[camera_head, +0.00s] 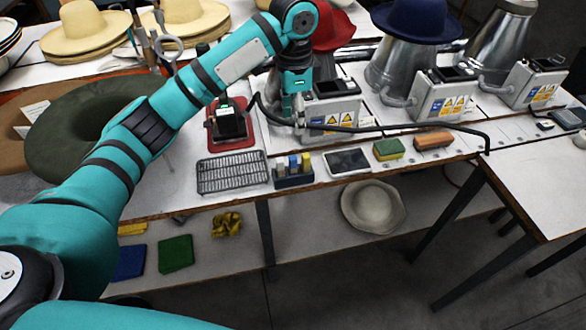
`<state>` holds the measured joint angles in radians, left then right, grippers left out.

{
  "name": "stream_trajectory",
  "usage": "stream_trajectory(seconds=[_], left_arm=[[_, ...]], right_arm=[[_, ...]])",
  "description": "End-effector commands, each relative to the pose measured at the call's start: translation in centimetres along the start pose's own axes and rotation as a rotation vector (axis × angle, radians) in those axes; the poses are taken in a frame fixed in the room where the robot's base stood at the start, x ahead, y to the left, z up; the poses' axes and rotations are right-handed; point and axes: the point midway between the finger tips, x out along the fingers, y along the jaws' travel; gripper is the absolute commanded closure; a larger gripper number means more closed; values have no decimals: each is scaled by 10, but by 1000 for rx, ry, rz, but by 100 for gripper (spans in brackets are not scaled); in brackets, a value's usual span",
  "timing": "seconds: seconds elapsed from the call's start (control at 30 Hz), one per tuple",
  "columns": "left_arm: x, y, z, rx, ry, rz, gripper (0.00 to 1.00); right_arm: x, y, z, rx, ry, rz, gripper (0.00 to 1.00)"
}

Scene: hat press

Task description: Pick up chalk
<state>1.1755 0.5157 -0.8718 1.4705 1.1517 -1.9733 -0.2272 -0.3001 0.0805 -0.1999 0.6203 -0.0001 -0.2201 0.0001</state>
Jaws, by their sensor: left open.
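A small dark blue holder (293,181) stands near the front edge of the white table, with short upright sticks in it that look like chalk. My left gripper (291,116) points down behind the holder, apart from the chalk, next to a grey control box. Its fingers are small and partly lost against the box and a dark hose; it is open, and I see nothing held. My right gripper is out of view.
A black wire rack (232,173) stands left of the holder, a tablet-like device (347,162) right of it, then a green-and-yellow sponge (388,149) and an orange brush (434,139). Metal hat presses, grey boxes (332,112) and a dark hose lie behind. A shelf below holds a pale hat (373,206).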

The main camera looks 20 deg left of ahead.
Motion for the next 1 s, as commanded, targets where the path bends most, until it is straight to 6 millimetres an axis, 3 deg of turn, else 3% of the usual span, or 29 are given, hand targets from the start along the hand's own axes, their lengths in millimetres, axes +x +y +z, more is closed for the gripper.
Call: stream_trajectory(seconds=[0.07, 0.17, 0.7, 1.0], left_arm=[[-17, -5, 5, 4, -17, -4, 53], [-20, -7, 9, 7, -28, -1, 53], [80, -7, 11, 8, -27, 0, 53], [104, -7, 10, 7, -27, -1, 53]], right_arm=[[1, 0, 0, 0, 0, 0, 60], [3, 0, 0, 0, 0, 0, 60], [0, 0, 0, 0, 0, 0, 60], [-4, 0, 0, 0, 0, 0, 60]])
